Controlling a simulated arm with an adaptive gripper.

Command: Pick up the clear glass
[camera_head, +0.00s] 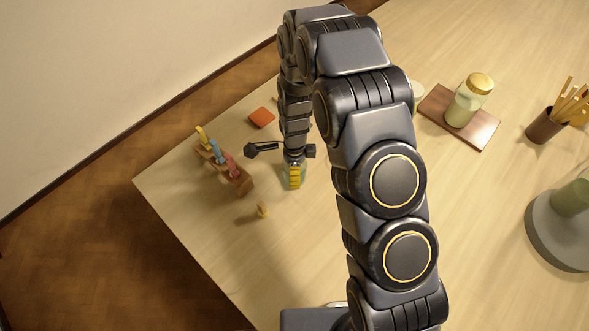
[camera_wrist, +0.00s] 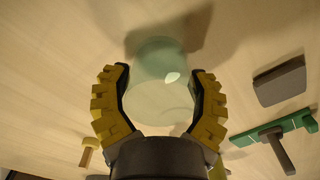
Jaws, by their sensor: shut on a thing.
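The clear glass (camera_wrist: 158,62) is a pale greenish, see-through vessel between the fingers in the wrist view. My gripper (camera_wrist: 160,82) is shut on it, with one yellow ribbed finger on each side. In the head view my gripper (camera_head: 293,176) is low over the left part of the table, and its yellow finger and my arm hide most of the glass. I cannot tell whether the glass touches the tabletop.
A wooden rack (camera_head: 238,183) with coloured tools stands left of my gripper. A small wooden piece (camera_head: 263,210) and a red-orange tile (camera_head: 262,118) are close by. A gold-lidded jar (camera_head: 467,104) on a brown board (camera_head: 482,134) and a cup of sticks (camera_head: 544,128) stand right.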

